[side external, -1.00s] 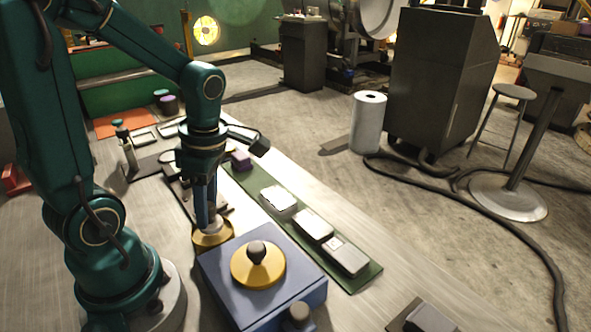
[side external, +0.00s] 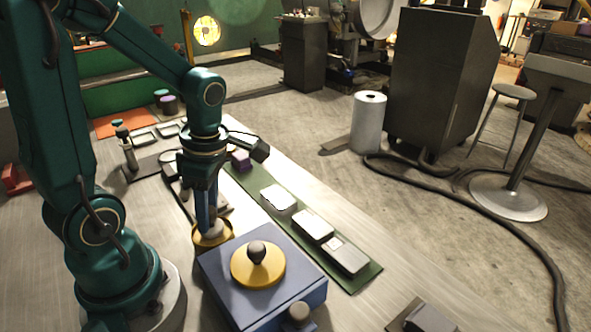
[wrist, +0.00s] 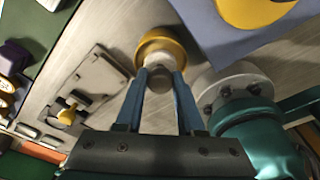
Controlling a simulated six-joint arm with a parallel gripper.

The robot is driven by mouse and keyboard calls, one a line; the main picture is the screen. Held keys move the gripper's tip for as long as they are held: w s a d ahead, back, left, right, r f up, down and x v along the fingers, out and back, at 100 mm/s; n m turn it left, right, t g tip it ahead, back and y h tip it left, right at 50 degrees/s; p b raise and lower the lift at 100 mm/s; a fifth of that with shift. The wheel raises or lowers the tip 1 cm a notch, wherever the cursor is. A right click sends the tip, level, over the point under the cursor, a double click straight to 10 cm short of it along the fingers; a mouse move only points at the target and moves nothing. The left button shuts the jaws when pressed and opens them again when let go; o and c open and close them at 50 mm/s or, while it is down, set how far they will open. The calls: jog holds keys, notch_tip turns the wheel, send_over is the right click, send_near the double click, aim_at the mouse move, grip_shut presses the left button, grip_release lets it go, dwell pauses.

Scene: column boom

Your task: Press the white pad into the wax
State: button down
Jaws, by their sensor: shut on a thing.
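My gripper (side external: 207,230) points down at the yellow tin of wax (side external: 228,240) on the bench, left of the blue box. In the wrist view my gripper (wrist: 160,80) has its two blue fingers shut on the grey knob of the white pad (wrist: 145,62). The pad sits at the mouth of the yellow tin (wrist: 165,40), partly inside its rim. The wax surface is mostly hidden, so I cannot tell how deep the pad is. In the side view the fingers hide much of the pad.
A blue box (side external: 225,275) with a yellow lid (side external: 270,272) and dark knob stands close to the right of the tin. A green mat (side external: 365,280) with several light blocks lies behind it. A small bottle (side external: 129,155) stands at left. Bare bench lies in front.

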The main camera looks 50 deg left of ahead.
jog(key=shift+f, duration=0.55)
dwell(1.1)
jog(key=shift+r, duration=3.55)
jog(key=shift+w+d, duration=0.1)
jog(key=shift+d, duration=0.05)
jog(key=w+d+r+m+t, duration=0.1)
jog(key=w+m, duration=0.3)
jog(key=m, duration=0.9)
jog(key=w+d+r+m+t+h, duration=0.1)
jog(key=w+d+r+m+t, duration=0.1)
jog(key=m, duration=1.2)
jog(key=w+d+r, duration=0.1)
jog(key=w+r, duration=0.1)
jog(key=w, duration=0.1)
jog(key=shift+d, duration=0.35)
